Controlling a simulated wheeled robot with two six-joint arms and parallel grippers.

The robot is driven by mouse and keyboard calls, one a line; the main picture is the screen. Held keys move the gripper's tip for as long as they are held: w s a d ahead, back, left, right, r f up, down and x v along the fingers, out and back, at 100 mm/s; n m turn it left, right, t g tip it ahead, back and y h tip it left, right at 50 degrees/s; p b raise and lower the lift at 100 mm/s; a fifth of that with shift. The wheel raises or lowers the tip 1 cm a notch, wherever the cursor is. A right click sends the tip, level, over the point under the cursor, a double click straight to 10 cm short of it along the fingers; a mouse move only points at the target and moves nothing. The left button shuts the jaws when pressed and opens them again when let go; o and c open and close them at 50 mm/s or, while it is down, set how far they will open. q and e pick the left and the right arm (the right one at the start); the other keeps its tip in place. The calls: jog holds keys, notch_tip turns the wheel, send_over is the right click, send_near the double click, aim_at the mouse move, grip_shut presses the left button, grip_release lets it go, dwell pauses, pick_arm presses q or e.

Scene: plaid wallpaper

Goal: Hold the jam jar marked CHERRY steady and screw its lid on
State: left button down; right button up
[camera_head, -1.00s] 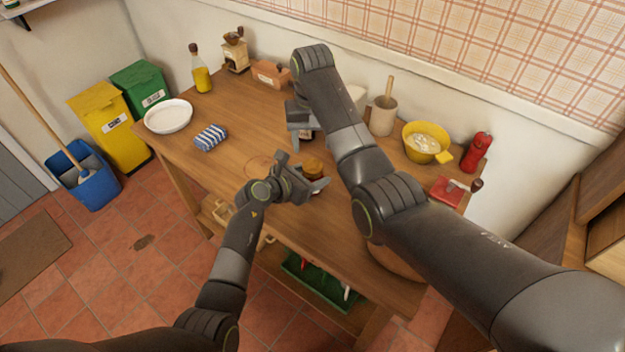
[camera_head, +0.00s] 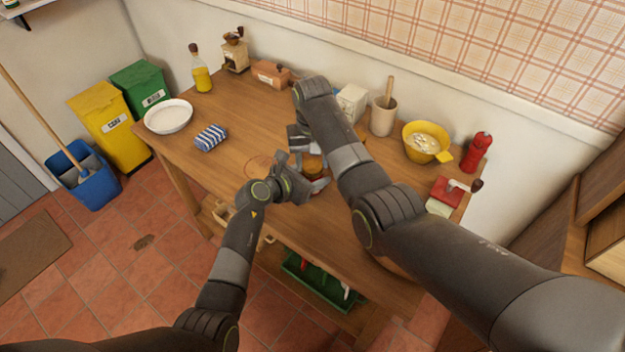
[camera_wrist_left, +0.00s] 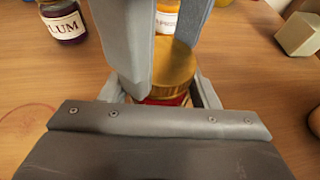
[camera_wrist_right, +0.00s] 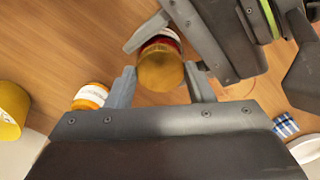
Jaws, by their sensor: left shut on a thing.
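A jar (camera_wrist_right: 163,42) with dark red contents and a gold lid (camera_wrist_left: 172,65) on top stands upright on the wooden table. Its label is mostly hidden, so I cannot read it. My left gripper (camera_head: 308,174) is shut around the jar's body, below the lid. My right gripper (camera_wrist_right: 160,75) is over the jar from above, with its fingers apart on either side of the lid. Any gap between fingers and lid is very small. In the head view, the jar (camera_head: 314,165) is largely covered by both grippers.
A dark jar reading "LUM" (camera_wrist_left: 65,22) and an orange jar (camera_wrist_right: 90,95) stand near. Behind are a white box (camera_head: 352,102), a utensil crock (camera_head: 383,120) and a yellow bowl (camera_head: 421,141). A striped cloth (camera_head: 211,137) and white plate (camera_head: 168,117) are left. The table's front left is clear.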

jog(key=shift+c, duration=1.3)
jog(key=m, duration=0.8)
jog(key=shift+m, duration=0.3)
jog(key=o, duration=1.1)
jog(key=shift+o, duration=0.2)
notch_tip(320, 180, up, 8)
jog(key=shift+f, duration=0.25)
